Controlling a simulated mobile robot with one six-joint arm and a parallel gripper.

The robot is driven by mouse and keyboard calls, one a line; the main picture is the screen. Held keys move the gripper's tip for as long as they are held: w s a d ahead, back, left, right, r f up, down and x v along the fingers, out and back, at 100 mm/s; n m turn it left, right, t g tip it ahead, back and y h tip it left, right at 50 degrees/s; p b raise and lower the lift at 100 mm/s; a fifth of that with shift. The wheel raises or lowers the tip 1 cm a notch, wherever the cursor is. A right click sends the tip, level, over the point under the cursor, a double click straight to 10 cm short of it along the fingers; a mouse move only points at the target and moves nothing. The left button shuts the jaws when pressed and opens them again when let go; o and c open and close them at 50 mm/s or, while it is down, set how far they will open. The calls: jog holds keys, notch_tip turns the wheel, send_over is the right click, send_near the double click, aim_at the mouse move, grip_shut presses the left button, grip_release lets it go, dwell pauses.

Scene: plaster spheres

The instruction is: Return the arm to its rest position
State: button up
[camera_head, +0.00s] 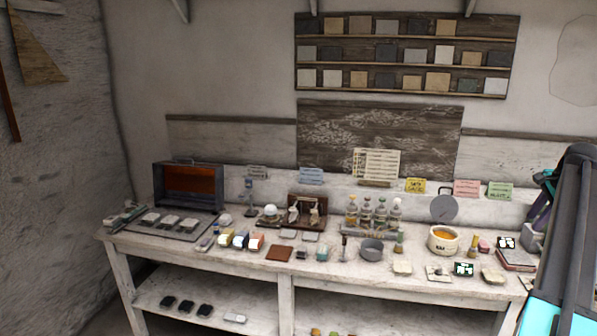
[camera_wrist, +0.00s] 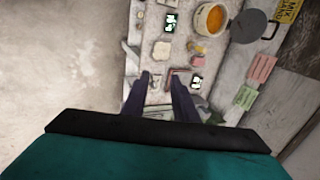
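My gripper (camera_wrist: 161,82) shows in the wrist view as two dark purple fingers, apart, with no object clearly held between them. It points down over the right end of the white workbench (camera_wrist: 133,62). In the head view my arm, black and turquoise, stands at the right edge and hides that end of the bench. A white sphere (camera_head: 270,209) rests on a small stand left of the bench's middle. A pale rounded piece (camera_head: 225,219) lies to its left.
A white tub with orange contents (camera_head: 443,238) and a round grey disc (camera_head: 444,208) stand on the right half. Bottles (camera_head: 366,212) stand at the middle and an open dark case (camera_head: 188,186) at the left. The floor (camera_wrist: 60,60) beside the bench is clear.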

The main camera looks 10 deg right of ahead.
jog(key=w+a+f+n+g+y, duration=0.1)
jog(key=w+a+f, duration=0.3)
jog(key=a+f, duration=0.35)
jog(key=w+a+f+n+y+b, duration=0.1)
jog(key=w+a+f, duration=0.45)
jog(key=f, duration=0.25)
jog(key=w+a+f+n+g+y, duration=0.1)
jog(key=w+a+f, duration=0.2)
jog(key=a+f, duration=0.45)
jog(key=s+a+f+n+g+y+b, duration=0.1)
jog(key=s+a+f+n+g+b, duration=0.15)
jog(key=a+f, duration=2.1)
jog(key=s+a+f+n+g, duration=0.4)
jog(key=s+a+f+n, duration=0.2)
jog(key=s+a+f, duration=1.4)
jog(key=s+a+f+n+h, duration=0.1)
jog(key=s+n, duration=0.4)
jog(key=s, duration=0.6)
jog(key=s+a+f+n+g+h+b, duration=0.1)
jog(key=s+a+f+n, duration=0.2)
jog(key=s, duration=0.9)
jog(key=a+n, duration=0.2)
jog(key=shift+s+f+n, duration=0.2)
jog(key=shift+n, duration=0.15)
jog(key=shift+g, duration=0.25)
